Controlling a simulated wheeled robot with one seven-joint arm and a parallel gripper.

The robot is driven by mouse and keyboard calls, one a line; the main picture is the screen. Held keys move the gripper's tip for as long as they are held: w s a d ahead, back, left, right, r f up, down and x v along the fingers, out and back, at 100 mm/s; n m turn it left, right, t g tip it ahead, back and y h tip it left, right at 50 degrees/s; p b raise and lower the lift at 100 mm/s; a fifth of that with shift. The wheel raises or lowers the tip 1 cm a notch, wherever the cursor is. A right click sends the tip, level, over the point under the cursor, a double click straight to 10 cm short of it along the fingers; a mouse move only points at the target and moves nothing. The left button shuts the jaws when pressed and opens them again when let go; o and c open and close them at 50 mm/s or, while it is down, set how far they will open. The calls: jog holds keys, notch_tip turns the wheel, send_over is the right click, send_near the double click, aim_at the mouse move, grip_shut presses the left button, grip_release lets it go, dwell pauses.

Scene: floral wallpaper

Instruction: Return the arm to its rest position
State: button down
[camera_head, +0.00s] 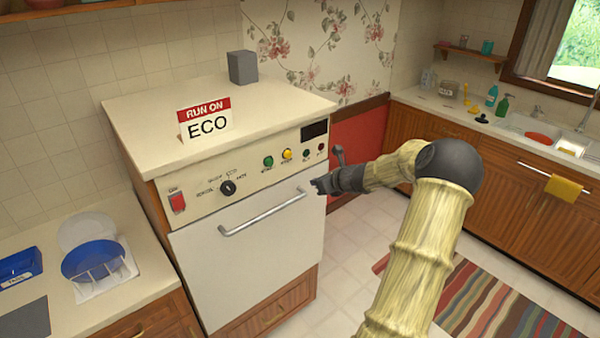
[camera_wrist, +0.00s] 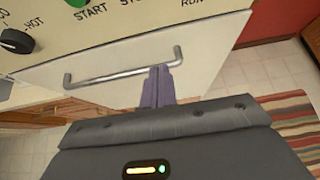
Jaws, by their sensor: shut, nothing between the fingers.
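My arm (camera_head: 420,240) is raised and bent in the head view, with its dark elbow at the upper right of it. My gripper (camera_head: 316,186) points left toward the right edge of the dishwasher front. In the wrist view my gripper (camera_wrist: 160,75) has its purple-grey fingers together, with nothing between them. The fingers overlap the picture of the door handle (camera_wrist: 110,75), but I cannot tell any contact from this view.
The dishwasher (camera_head: 250,255) has a shut door, a dial (camera_head: 228,188) and several buttons. An "ECO" sign (camera_head: 205,122) and a grey box (camera_head: 242,67) stand on top. A dish rack (camera_head: 105,277) is at left. A striped rug (camera_head: 500,305) lies on open floor at right.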

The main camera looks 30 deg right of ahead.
jog(key=s+a+f+n+g+y, duration=0.1)
jog(key=s+a+n+g, duration=0.2)
jog(key=a+n, duration=0.7)
jog(key=s+a+n+g+y, duration=0.1)
jog(key=s+a+n+g, duration=0.35)
jog(key=a, duration=0.85)
jog(key=s+a+r+n+h, duration=0.1)
jog(key=s+a+n, duration=0.4)
jog(key=s+n, duration=0.3)
jog(key=s+a+n+g+h, duration=0.1)
jog(key=s+a+n+h, duration=0.1)
jog(key=s+a+n, duration=0.4)
jog(key=s+n, duration=0.3)
jog(key=n, duration=0.3)
jog(key=shift+s+a+r, duration=0.15)
jog(key=shift+s+r, duration=0.05)
jog(key=shift+r, duration=0.2)
jog(key=shift+g, duration=0.25)
